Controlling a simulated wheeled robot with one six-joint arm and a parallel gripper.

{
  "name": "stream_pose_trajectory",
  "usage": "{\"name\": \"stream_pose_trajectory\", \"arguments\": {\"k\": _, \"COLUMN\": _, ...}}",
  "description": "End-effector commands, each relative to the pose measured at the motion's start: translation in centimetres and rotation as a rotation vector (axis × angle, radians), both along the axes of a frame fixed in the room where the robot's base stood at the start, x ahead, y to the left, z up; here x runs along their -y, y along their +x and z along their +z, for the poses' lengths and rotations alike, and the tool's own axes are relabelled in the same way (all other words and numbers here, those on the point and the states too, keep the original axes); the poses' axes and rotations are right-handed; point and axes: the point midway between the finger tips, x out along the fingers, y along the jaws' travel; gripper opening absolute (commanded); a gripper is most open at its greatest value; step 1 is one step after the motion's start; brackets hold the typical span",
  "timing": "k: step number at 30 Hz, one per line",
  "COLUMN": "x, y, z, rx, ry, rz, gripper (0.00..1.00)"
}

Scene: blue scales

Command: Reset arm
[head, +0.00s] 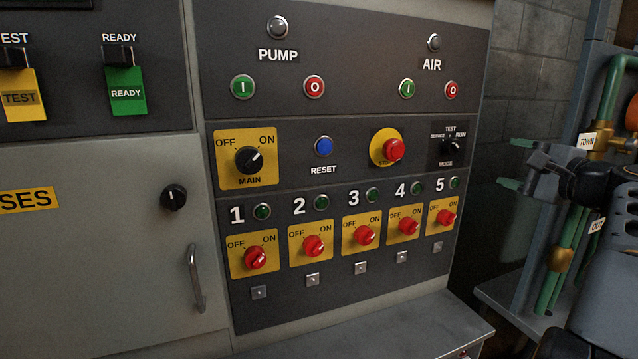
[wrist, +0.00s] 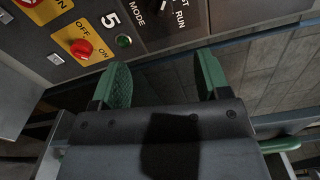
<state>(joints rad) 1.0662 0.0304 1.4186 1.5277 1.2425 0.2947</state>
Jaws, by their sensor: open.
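My gripper (head: 510,168) shows at the right of the head view, its green fingers pointing left toward the panel's right edge. In the wrist view my gripper (wrist: 164,82) is open, with nothing between its two green fingers. The fingers are apart from the control panel (head: 350,215). The red number 5 switch (head: 446,217) is at the panel's lower right. It also shows in the wrist view (wrist: 82,48), left of the fingers. The mode knob (head: 451,146) sits above it at the panel's right side.
A grey ledge (head: 380,328) juts out below the panel. Green pipes (head: 562,240) with brass fittings and a TOWN tag (head: 587,141) stand at the right, behind my arm. A cabinet door handle (head: 196,278) sticks out at the left. A brick wall (head: 535,85) is behind.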

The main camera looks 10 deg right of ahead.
Motion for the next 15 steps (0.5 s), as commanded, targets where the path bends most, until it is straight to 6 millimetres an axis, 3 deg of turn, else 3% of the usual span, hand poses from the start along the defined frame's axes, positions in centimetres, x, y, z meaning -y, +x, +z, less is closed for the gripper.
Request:
{"name": "stream_pose_trajectory", "arguments": {"k": 2, "x": 0.6, "y": 0.1, "z": -1.1, "rx": -0.04, "ry": -0.042, "rz": -0.027, "gripper": 0.69}}
{"name": "stream_pose_trajectory", "arguments": {"k": 4, "x": 1.3, "y": 0.2, "z": -3.9, "rx": -0.12, "ry": -0.071, "rz": -0.052, "gripper": 0.69}}
{"name": "stream_pose_trajectory", "arguments": {"k": 6, "x": 1.8, "y": -0.2, "z": -7.8, "rx": -0.239, "ry": -0.114, "rz": -0.079, "gripper": 0.69}}
{"name": "stream_pose_trajectory", "arguments": {"k": 8, "x": 0.8, "y": -0.5, "z": -11.5, "rx": -0.379, "ry": -0.183, "rz": -0.07, "gripper": 0.69}}
{"name": "stream_pose_trajectory", "arguments": {"k": 11, "x": -3.9, "y": -1.0, "z": -17.1, "rx": -0.621, "ry": -0.362, "rz": 0.038, "gripper": 0.69}}
{"name": "stream_pose_trajectory", "arguments": {"k": 12, "x": -6.3, "y": -1.5, "z": -19.0, "rx": -0.707, "ry": -0.454, "rz": 0.105, "gripper": 0.69}}
{"name": "stream_pose_trajectory", "arguments": {"k": 15, "x": -12.7, "y": -3.6, "z": -22.7, "rx": -0.875, "ry": -0.723, "rz": 0.314, "gripper": 0.69}}
